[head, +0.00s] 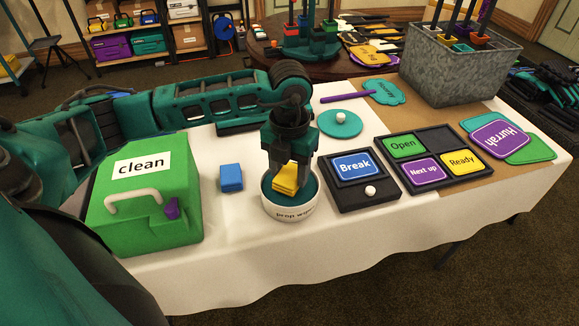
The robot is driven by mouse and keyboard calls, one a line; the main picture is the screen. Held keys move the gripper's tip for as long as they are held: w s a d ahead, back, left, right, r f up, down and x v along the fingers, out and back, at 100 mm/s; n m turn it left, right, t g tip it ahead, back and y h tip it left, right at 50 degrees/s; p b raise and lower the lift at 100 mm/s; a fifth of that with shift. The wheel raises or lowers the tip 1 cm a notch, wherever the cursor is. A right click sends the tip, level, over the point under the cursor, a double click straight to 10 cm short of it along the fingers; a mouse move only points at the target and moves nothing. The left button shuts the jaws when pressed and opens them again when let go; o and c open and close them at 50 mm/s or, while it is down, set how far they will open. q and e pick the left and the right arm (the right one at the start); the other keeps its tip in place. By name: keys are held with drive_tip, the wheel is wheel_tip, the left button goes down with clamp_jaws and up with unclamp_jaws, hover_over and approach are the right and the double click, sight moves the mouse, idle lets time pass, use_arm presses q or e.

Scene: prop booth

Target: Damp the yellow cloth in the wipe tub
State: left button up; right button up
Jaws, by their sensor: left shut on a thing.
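The wipe tub (289,211) is a round white tub with dark "prop wi…" lettering and a teal inside. It stands on the white table, right of the green box. My left gripper (289,180) points down over the tub and is shut on the yellow cloth (285,185), a small folded pad. The cloth is at the tub's mouth, within its rim in the picture. I cannot tell whether its underside touches the teal inside. My right gripper is not in view.
A blue folded cloth (231,177) lies left of the tub. The green "clean" box (143,205) stands further left. A black stand with a "Break" sign (353,167) is close on the right, beside a sign tray (434,189). A metal bin (455,73) stands behind.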

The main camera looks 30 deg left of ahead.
sight(290, 174)
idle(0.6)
use_arm(q)
drive_tip(key=shift+f+b, duration=0.45)
drive_tip(key=shift+f, duration=0.05)
idle(1.2)
drive_tip(key=shift+r+p, duration=2.6)
drive_tip(key=shift+r, duration=0.95)
